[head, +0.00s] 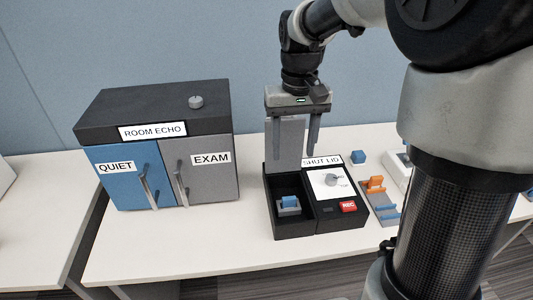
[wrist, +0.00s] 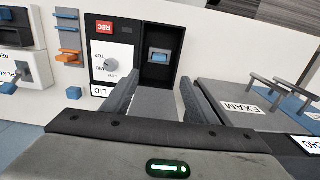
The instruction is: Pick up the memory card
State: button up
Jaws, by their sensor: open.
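A small blue piece in a grey holder (head: 289,203) sits inside the open compartment of a black recorder box (head: 292,232); I cannot tell for certain that it is the memory card. It also shows in the wrist view (wrist: 159,57). My gripper (head: 293,150) is open, pointing down above the back of the compartment. The box's grey lid (head: 285,140) stands raised, and it appears between my two fingers in both views. I cannot tell whether the fingers touch it. The blue piece is lower and nearer the front than my fingertips.
The box's right half has a dial (head: 331,180) and a red REC button (head: 348,206). A cabinet (head: 155,125) with blue and grey doors stands left. A blue cube (head: 358,157) and a grey rack with an orange piece (head: 376,183) are right. The table front is clear.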

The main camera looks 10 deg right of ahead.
jog(key=b, duration=0.3)
send_over(289, 198)
jog(key=f, duration=1.1)
jog(key=shift+s+f, duration=0.1)
jog(key=shift+s, duration=0.15)
jog(key=shift+w+f+b, duration=0.15)
jog(key=shift+f+b, duration=0.15)
jog(key=shift+f, duration=1.3)
jog(key=shift+w+f+b, duration=0.1)
jog(key=shift+f+b, duration=0.2)
jog(key=shift+f, duration=1.25)
jog(key=shift+r, duration=0.1)
jog(key=c, duration=1.1)
